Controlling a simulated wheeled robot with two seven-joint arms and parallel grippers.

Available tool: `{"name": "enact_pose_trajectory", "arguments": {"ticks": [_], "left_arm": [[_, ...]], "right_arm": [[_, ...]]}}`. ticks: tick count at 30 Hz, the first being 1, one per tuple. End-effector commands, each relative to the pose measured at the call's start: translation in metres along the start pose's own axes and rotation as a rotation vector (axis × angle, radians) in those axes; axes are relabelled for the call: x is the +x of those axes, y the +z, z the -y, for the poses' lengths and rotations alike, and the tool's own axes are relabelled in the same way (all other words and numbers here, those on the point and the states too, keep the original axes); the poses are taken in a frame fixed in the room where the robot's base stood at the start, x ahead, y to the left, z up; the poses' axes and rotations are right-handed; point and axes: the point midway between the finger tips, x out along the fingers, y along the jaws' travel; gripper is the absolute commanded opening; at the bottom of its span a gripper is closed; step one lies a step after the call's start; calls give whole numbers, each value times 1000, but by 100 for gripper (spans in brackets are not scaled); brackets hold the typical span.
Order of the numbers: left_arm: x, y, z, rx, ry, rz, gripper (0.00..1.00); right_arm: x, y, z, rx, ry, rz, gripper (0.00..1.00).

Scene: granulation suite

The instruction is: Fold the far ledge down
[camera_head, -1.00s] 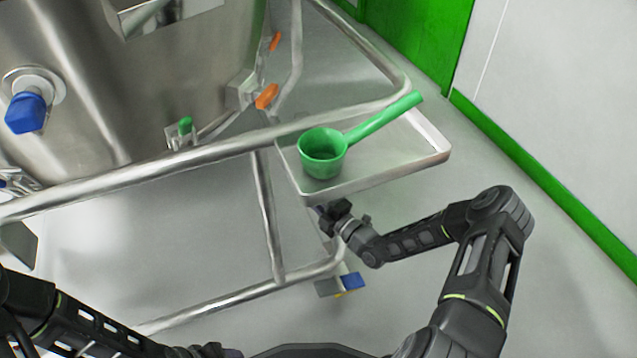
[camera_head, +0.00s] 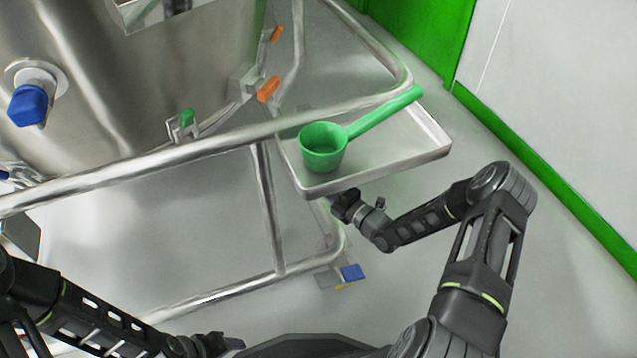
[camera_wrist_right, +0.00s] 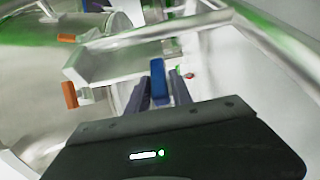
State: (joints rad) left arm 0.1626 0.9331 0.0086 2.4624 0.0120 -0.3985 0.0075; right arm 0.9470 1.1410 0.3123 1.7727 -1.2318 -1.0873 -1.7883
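The ledge (camera_head: 400,165) is a pale metal tray with a raised rim, standing out level beside the tubular rail. A green scoop (camera_head: 322,150) rests on it, its handle pointing to the far right. My right gripper (camera_head: 343,203) is below the ledge's near edge, partly hidden by it. In the right wrist view a blue piece (camera_wrist_right: 158,82) shows between the two dark fingers of the right gripper (camera_wrist_right: 158,95), which stand apart; contact with it is unclear. My left gripper (camera_head: 218,343) is low in the head view, away from the ledge; its fingers are too unclear to read.
A steel vessel (camera_head: 130,80) with a blue knob (camera_head: 28,105) stands at the left behind the steel rail (camera_head: 180,158). Orange levers (camera_head: 268,89) show near the rail. A blue-and-grey piece (camera_head: 350,272) is low by the frame. Floor right of the ledge is clear.

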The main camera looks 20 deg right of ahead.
Motion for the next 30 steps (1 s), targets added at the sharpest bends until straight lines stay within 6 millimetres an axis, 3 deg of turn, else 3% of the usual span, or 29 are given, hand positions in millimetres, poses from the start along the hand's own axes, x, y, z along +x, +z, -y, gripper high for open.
{"name": "enact_pose_trajectory", "arguments": {"ticks": [5, 16, 30], "left_arm": [[0, 0, 0, 0, 0, 0, 60], [-3, 0, -1, 0, 0, 0, 60], [-22, 2, -8, 2, -2, 7, 60]], "right_arm": [[0, -2, 0, 3, 1, -3, 42], [-6, -2, -2, 4, 2, -3, 42], [-72, -1, -2, 3, 1, -2, 42]]}}
